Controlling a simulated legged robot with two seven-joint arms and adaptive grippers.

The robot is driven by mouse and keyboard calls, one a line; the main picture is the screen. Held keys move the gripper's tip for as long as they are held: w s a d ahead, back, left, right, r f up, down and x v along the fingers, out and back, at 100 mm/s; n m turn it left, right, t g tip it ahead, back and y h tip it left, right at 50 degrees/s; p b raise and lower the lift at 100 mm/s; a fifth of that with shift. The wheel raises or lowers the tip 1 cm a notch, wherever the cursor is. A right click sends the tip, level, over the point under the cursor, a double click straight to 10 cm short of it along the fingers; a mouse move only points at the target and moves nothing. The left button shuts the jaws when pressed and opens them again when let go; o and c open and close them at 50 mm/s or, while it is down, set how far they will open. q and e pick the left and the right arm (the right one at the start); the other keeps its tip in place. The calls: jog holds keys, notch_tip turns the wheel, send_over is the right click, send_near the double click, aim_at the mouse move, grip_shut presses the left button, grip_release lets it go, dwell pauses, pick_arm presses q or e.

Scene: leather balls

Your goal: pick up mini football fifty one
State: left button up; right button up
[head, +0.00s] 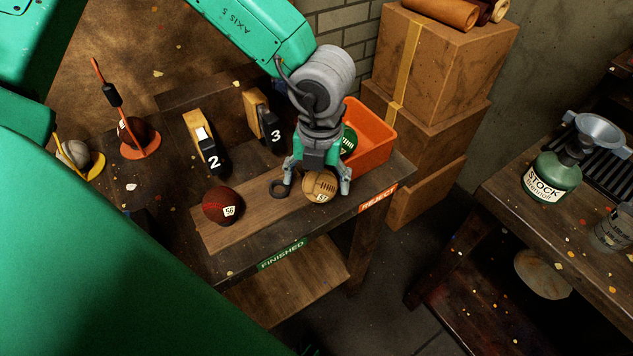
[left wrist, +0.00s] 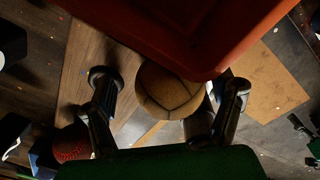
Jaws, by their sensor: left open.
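The tan ball (head: 320,187), a small brown leather ball with dark lacing, sits on the wooden board at the table's right part. Its white label is too small to read surely; it may say 51. My left gripper (head: 313,188) is above it, pointing down, fingers open on either side of the ball. In the left wrist view the tan ball (left wrist: 168,92) lies between the spread fingers (left wrist: 168,88), with gaps visible beside it. My right gripper is not in view.
A dark red ball labelled 56 (head: 222,207) lies left on the board (head: 262,218). An orange bin (head: 374,158) holding a green ball stands close behind the gripper; its wall (left wrist: 205,55) partly covers the wrist view. Holders 2 (head: 205,142) and 3 (head: 262,118) stand farther back.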

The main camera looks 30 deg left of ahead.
pick_arm(q)
jog(key=shift+d+f, duration=0.2)
jog(key=shift+f, duration=0.1)
jog(key=shift+d, duration=0.4)
jog(key=shift+d+r, duration=0.1)
jog(key=shift+c, duration=0.8)
jog(key=c, duration=1.1)
jog(key=shift+a, duration=0.45)
jog(key=shift+c, duration=0.8)
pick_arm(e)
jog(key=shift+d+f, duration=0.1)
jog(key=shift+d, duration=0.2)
